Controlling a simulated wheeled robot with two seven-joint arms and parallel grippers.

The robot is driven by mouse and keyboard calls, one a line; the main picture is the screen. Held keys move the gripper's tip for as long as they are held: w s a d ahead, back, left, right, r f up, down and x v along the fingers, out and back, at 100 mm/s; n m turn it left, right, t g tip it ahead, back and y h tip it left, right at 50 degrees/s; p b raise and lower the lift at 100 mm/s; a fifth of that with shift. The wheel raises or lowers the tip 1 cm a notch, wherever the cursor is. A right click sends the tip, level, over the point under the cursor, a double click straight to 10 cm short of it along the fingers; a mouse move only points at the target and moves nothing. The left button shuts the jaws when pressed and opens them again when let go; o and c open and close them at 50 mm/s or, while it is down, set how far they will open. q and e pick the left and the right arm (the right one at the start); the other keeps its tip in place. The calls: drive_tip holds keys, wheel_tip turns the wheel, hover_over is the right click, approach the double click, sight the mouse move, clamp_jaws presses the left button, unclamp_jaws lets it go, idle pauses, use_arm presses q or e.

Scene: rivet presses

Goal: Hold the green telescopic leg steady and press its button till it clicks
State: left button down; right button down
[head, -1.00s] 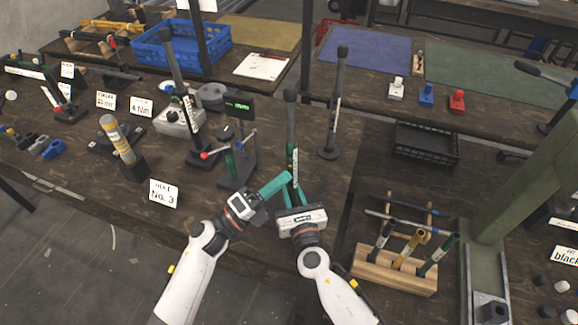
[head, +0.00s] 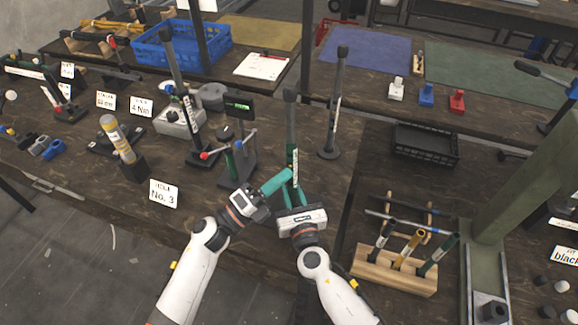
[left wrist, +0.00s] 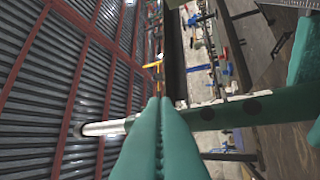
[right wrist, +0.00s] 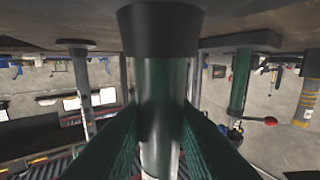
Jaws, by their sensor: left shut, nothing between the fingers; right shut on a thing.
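The green telescopic leg (head: 291,130) stands upright near the table's front edge, with a dark top and a white label. My right gripper (head: 293,192) is shut around its lower part. In the right wrist view the green tube (right wrist: 160,85) runs between the fingers (right wrist: 160,135), with a dark wide end at the picture's top. My left gripper (head: 286,174) is shut and empty, its tips at the leg. In the left wrist view the tips (left wrist: 158,102) overlap the leg (left wrist: 245,110), which shows dark spots and a silver rod. Contact and the button cannot be made out.
A stand with a display (head: 239,106) and red-tipped lever is close left of the leg. A dark post (head: 335,110) on a round foot stands behind right. A wooden rack (head: 395,270) with several tubes is at right, a "No. 3" card (head: 164,193) at left.

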use_arm(q)
drive_tip(key=shift+w+d, duration=0.15)
drive_tip(key=shift+w, duration=0.4)
use_arm(e)
drive_tip(key=shift+f, duration=0.15)
use_arm(q)
drive_tip(key=shift+w+f, duration=0.1)
drive_tip(key=shift+w, duration=0.15)
use_arm(e)
drive_tip(key=shift+s+a, duration=0.1)
idle(0.6)
use_arm(q)
drive_tip(key=shift+s, duration=0.15)
use_arm(e)
drive_tip(key=shift+f, duration=0.1)
use_arm(q)
drive_tip(key=shift+s+a, duration=0.25)
drive_tip(key=shift+s, duration=0.8)
drive_tip(key=s, duration=0.1)
drive_tip(key=s+a, duration=0.1)
drive_tip(key=s, duration=0.2)
drive_tip(key=shift+s+a+r, duration=0.2)
drive_tip(key=shift+s+r, duration=0.15)
drive_tip(key=shift+s, duration=0.05)
use_arm(e)
drive_tip(key=c, duration=1.1)
unclamp_jaws()
drive_tip(key=shift+c, duration=0.2)
